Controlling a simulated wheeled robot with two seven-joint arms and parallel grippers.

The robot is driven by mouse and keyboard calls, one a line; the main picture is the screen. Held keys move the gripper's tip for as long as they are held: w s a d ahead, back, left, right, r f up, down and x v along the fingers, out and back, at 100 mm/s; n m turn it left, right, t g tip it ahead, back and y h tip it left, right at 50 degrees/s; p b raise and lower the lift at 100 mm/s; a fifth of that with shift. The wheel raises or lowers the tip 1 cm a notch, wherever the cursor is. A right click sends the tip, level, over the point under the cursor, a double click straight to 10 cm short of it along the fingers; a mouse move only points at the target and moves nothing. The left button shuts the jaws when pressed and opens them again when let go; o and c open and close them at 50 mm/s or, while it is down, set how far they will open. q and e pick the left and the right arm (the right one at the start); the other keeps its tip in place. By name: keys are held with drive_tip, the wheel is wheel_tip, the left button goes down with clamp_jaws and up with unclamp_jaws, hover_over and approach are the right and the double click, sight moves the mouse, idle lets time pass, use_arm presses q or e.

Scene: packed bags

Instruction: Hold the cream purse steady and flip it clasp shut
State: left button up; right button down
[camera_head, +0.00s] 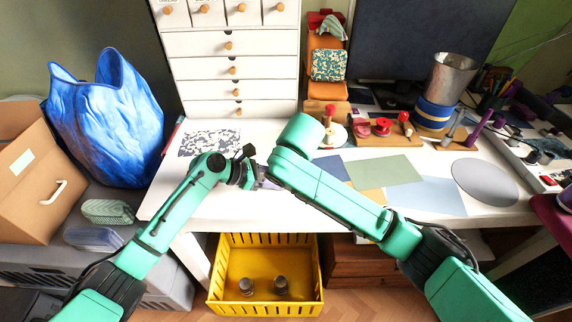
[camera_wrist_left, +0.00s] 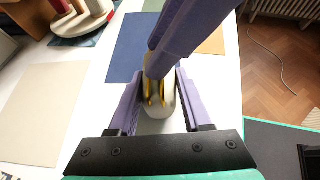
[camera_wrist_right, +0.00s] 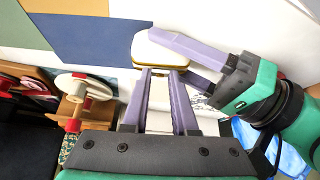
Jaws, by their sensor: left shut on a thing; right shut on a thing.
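The cream purse (camera_wrist_right: 152,50) shows in the right wrist view as a rounded pale body with a gold rim, above the white table. It also shows in the left wrist view (camera_wrist_left: 158,111) between the purple fingers, with gold frame edges in sight. My left gripper (camera_wrist_left: 154,88) is shut on the purse. It also reaches in from the right in the right wrist view (camera_wrist_right: 172,46). My right gripper (camera_wrist_right: 160,73) is shut at the purse's gold rim, its fingers close together. In the head view my arms hide the purse. I cannot tell whether the clasp is fastened.
Colored sheets, including a green one (camera_head: 384,172), lie on the white table (camera_head: 310,212). A white drawer unit (camera_head: 270,80) and wooden stands with red spools (camera_head: 383,126) are behind. A blue bag (camera_head: 108,125) stands left, and a yellow crate (camera_head: 227,306) is below.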

drive_tip(key=c, duration=0.7)
unclamp_jaws()
drive_tip(key=v, duration=1.2)
